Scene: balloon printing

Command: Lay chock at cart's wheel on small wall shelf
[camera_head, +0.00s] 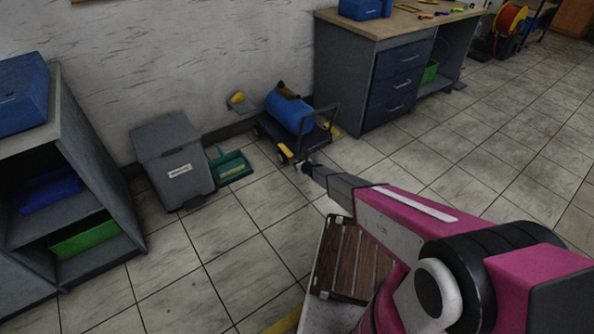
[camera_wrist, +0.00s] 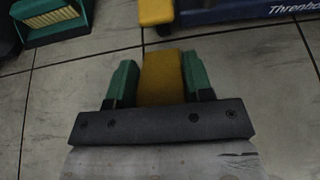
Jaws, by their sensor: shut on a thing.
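The yellow chock (camera_wrist: 162,78) is between the green fingers of my gripper (camera_wrist: 160,84) in the wrist view. My gripper is shut on it, low over the tiled floor. In the head view my gripper (camera_head: 304,167) is just in front of the cart (camera_head: 312,139), and the chock cannot be made out there. The cart carries a blue cylinder (camera_head: 289,112) and has yellow corner pieces. Its blue edge (camera_wrist: 245,11) shows at the top of the wrist view. The small wall shelf (camera_head: 246,110) is on the wall left of the cart, with a yellow object (camera_head: 237,98) on it.
A grey bin (camera_head: 172,160) and a green dustpan-like thing (camera_head: 231,166) stand left of the cart. A workbench with drawers (camera_head: 395,85) stands to its right. A shelf unit (camera_head: 95,150) is at far left. The floor in front of the cart is mostly clear.

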